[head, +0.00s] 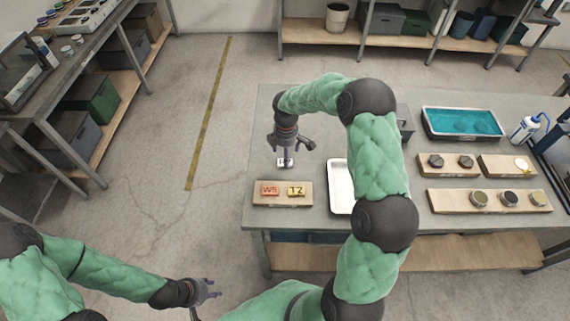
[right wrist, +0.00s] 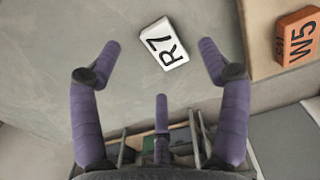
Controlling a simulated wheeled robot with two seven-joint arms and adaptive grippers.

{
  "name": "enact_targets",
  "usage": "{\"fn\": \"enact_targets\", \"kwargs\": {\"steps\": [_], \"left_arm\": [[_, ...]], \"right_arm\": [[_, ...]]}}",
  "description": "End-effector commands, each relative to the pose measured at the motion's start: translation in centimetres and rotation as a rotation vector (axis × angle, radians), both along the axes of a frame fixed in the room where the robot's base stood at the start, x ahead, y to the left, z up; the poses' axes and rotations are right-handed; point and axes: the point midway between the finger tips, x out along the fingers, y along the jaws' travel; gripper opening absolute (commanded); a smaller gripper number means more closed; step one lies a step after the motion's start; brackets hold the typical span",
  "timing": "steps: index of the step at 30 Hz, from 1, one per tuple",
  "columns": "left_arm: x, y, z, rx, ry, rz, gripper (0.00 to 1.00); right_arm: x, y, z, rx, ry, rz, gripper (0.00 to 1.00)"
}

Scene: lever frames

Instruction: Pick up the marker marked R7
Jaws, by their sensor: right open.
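The white marker marked R7 (head: 282,162) lies flat on the grey table (head: 262,130), partly hidden by gripper fingers in the head view. My right gripper (head: 286,158) points down over it. In the right wrist view, the R7 marker (right wrist: 165,44) lies tilted between the spread purple fingertips of the right gripper (right wrist: 160,60), with a gap on both sides. The fingers hold nothing. My left gripper (head: 211,289) is at the lower left of the head view, off the table, with its fingers apart and empty.
A wooden board (head: 282,201) holds an orange W5 marker (head: 270,189) and a yellow T2 marker (head: 296,190) close by. A white tray (head: 340,190) is right of it. A blue tray (head: 462,122) and boards with small round items (head: 480,199) lie further right.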

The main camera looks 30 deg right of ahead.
Motion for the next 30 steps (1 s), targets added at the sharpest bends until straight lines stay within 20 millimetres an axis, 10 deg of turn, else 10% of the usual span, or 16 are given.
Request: {"fn": "enact_targets", "kwargs": {"steps": [14, 20, 30], "left_arm": [[0.0, 0.0, -0.8, 0.0, 0.0, 0.0, 0.4], [0.0, 0.0, -0.8, 0.0, 0.0, 0.0, 0.4], [0.0, 0.0, -0.8, 0.0, 0.0, 0.0, 0.4]], "right_arm": [[0.3, 0.2, -3.7, 0.0, 0.001, 0.0, 0.76], [0.3, 0.2, -3.7, 0.0, 0.001, 0.0, 0.26], [0.3, 0.2, -3.7, 0.001, 0.002, 0.0, 0.25]]}}
